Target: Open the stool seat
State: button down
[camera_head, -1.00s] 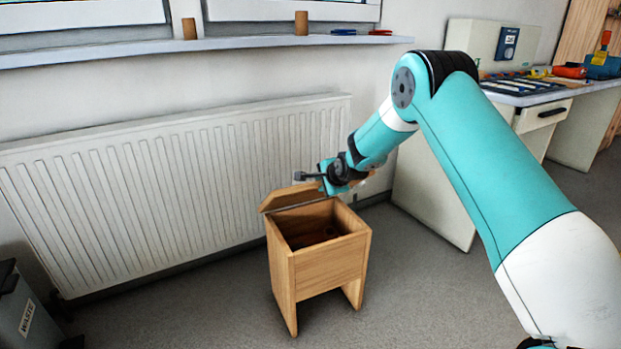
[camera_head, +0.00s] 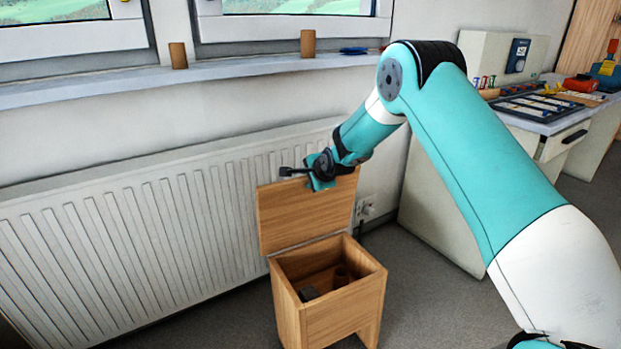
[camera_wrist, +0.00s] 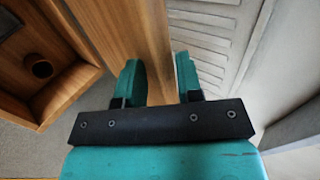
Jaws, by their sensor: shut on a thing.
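The wooden stool (camera_head: 345,305) stands on the floor in front of the radiator. Its hinged seat (camera_head: 300,215) is raised and stands close to upright at the back of the box. In the box lie a brown cylinder (camera_head: 342,275) and a dark grey block (camera_head: 309,294). My gripper (camera_head: 312,178) is at the top edge of the seat. In the wrist view the gripper fingers (camera_wrist: 160,85) are on either side of the seat board (camera_wrist: 140,40), shut on it. The cylinder also shows in the wrist view (camera_wrist: 41,68) inside the open box.
The white radiator (camera_head: 100,235) stands right behind the seat. A window sill (camera_head: 230,70) above it holds two brown cylinders and a blue item. A desk (camera_head: 560,115) with tools and a tray is at the right. Grey floor lies around the stool.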

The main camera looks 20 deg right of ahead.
jog(key=shift+w+f, duration=0.1)
jog(key=shift+w, duration=0.2)
jog(key=shift+s+a+f, duration=0.1)
jog(key=shift+a, duration=0.05)
dwell(1.0)
jog(key=c, duration=1)
grip_release()
jog(key=shift+o, duration=0.2)
jog(key=a+p+v, duration=0.1)
jog(key=p+v, duration=0.1)
jog(key=v, duration=1.5)
jog(key=shift+d+r, duration=0.25)
jog(key=shift+d, duration=0.2)
